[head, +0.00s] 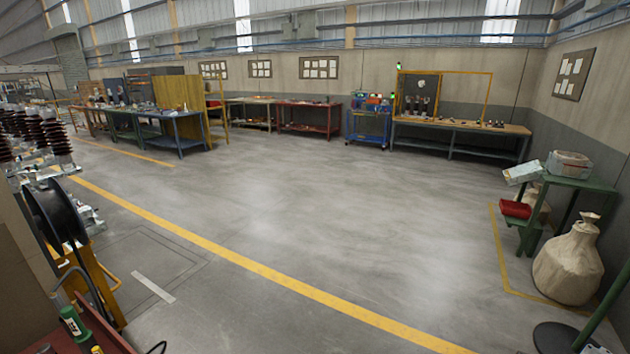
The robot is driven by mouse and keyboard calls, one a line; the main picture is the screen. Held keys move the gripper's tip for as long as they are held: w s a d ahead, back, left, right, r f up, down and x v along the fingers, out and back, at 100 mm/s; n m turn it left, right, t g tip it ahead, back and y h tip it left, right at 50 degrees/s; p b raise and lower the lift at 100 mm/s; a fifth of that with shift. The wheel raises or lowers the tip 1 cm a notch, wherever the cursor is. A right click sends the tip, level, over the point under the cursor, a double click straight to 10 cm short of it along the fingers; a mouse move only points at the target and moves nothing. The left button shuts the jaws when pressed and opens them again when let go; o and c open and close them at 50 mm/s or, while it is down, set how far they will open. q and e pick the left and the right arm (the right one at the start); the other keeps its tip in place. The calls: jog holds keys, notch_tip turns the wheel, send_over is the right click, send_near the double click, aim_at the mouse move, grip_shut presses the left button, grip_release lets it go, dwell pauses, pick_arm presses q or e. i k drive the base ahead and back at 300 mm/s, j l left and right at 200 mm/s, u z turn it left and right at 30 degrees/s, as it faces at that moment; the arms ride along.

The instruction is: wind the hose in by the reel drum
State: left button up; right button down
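A black round drum (52,212) stands upright at the left edge of the head view, on a yellow frame (98,275). It looks like the reel drum, seen at an angle. I cannot make out a hose on it or on the floor. A short dark curved line (158,347) shows at the bottom edge, too small to tell what it is. Neither of my grippers is in view.
Brown ribbed insulators (58,140) stand behind the drum. A green bottle (72,325) stands at a red surface at bottom left. The grey floor (300,210) is open, crossed by a yellow line. A sack (570,265) and green stand (580,182) are right; workbenches (460,126) line the back.

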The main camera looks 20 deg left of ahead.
aim_at(54, 207)
jog(key=i+u, duration=0.3)
jog(key=u, duration=0.15)
jog(key=i+l+u, duration=0.15)
jog(key=i+u, duration=0.25)
jog(key=i+l+u, duration=0.1)
jog(key=u, duration=0.35)
jog(key=i+l+u, duration=0.15)
jog(key=u, duration=0.3)
jog(key=i+l+u, duration=0.25)
jog(key=u, duration=0.2)
jog(key=i+l+u, duration=0.25)
jog(key=l+u, duration=0.2)
jog(key=i+l+u, duration=0.25)
jog(key=l+u, duration=0.2)
jog(key=l, duration=0.2)
